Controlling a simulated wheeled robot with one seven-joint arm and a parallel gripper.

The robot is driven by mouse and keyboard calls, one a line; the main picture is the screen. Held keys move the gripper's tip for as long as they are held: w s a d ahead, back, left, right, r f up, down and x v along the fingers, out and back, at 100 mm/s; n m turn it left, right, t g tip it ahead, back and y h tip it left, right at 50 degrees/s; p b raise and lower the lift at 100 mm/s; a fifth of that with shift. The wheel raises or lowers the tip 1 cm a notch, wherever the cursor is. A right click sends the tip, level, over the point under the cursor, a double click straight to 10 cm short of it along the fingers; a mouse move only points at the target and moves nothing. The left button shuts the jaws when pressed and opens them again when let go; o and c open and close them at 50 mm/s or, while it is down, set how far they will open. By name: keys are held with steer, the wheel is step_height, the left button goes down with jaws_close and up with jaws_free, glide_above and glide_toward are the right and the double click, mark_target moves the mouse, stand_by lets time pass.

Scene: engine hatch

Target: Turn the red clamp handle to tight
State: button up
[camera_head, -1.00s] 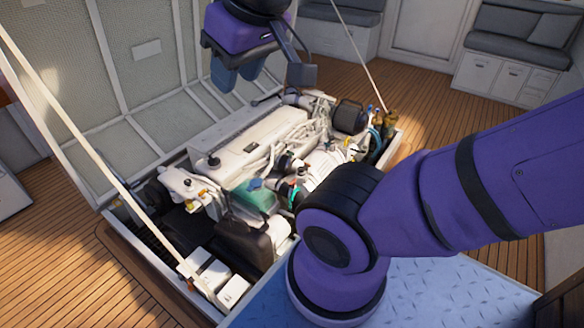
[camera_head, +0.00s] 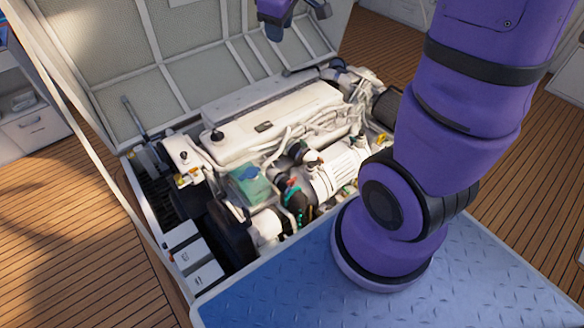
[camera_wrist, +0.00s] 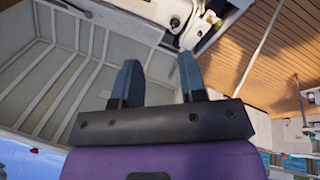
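I cannot make out the red clamp handle for certain. A small reddish spot (camera_head: 291,182) shows among dark hoses near the middle front of the engine (camera_head: 270,120) in the head view, too small to identify. My gripper shows in the wrist view (camera_wrist: 158,80) with its two blue fingers apart and nothing between them. In the head view only a part of my gripper end shows at the top edge, above and behind the engine, clear of it. A white engine part (camera_wrist: 165,15) shows beyond the fingertips in the wrist view.
The raised hatch lid (camera_head: 200,60) stands behind the engine bay. A blue diamond-plate panel (camera_head: 480,290) lies in front. A strut (camera_head: 75,110) slants down at the left. My own arm covers the right side of the bay. Wooden floor (camera_head: 60,230) is clear at left.

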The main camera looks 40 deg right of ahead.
steer(key=w+d+f+n, duration=0.3)
steer(key=w+f, duration=0.4)
steer(key=f, duration=0.5)
steer(key=n+g+y, duration=0.2)
steer(key=n+g, duration=0.1)
steer(key=n, duration=0.6)
glide_toward(292, 180)
step_height(292, 180, down, 9)
steer(key=shift+w+a+f, duration=0.1)
steer(key=shift+w+f, duration=0.1)
steer(key=shift+c, duration=0.2)
jaws_close()
